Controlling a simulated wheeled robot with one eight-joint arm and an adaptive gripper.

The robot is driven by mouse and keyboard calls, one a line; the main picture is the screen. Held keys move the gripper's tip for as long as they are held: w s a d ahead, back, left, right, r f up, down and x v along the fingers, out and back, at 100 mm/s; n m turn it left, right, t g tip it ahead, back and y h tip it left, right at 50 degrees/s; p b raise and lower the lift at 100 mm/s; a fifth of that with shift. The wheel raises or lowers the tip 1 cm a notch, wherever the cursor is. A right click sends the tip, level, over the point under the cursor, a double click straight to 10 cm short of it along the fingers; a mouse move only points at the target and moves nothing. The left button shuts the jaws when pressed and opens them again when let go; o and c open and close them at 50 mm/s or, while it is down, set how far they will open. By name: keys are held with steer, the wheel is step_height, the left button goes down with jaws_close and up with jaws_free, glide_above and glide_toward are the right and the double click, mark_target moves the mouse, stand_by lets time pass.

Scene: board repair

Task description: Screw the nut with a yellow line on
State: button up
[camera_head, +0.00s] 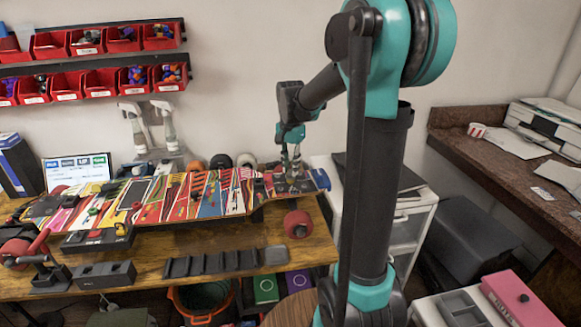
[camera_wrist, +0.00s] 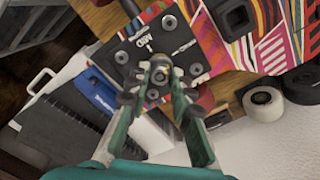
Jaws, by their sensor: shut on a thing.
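The long, brightly patterned board (camera_head: 205,198) lies across the wooden workbench, and its right end has a dark plate. My gripper (camera_head: 291,160) points down over that plate. In the wrist view my gripper (camera_wrist: 160,78) is shut on a small grey nut (camera_wrist: 160,70), mostly hidden between the fingertips, with a small yellowish mark near it. The nut is at the black plate (camera_wrist: 128,54), which carries white lettering and several round grey fasteners (camera_wrist: 170,22). I cannot tell whether the nut is on a thread.
A red wheel (camera_head: 298,224) sits under the board's right end. A dark tray strip (camera_head: 224,262) lies along the bench front. Spray bottles (camera_head: 135,128) and rolls (camera_head: 220,161) stand behind the board. A white drawer cabinet (camera_head: 408,217) is to the right.

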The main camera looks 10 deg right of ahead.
steer(key=m, duration=0.4)
steer(key=shift+m, duration=0.4)
steer(key=o, duration=1)
steer(key=shift+c, duration=1)
steer(key=n, duration=0.4)
steer(key=shift+n, duration=0.9)
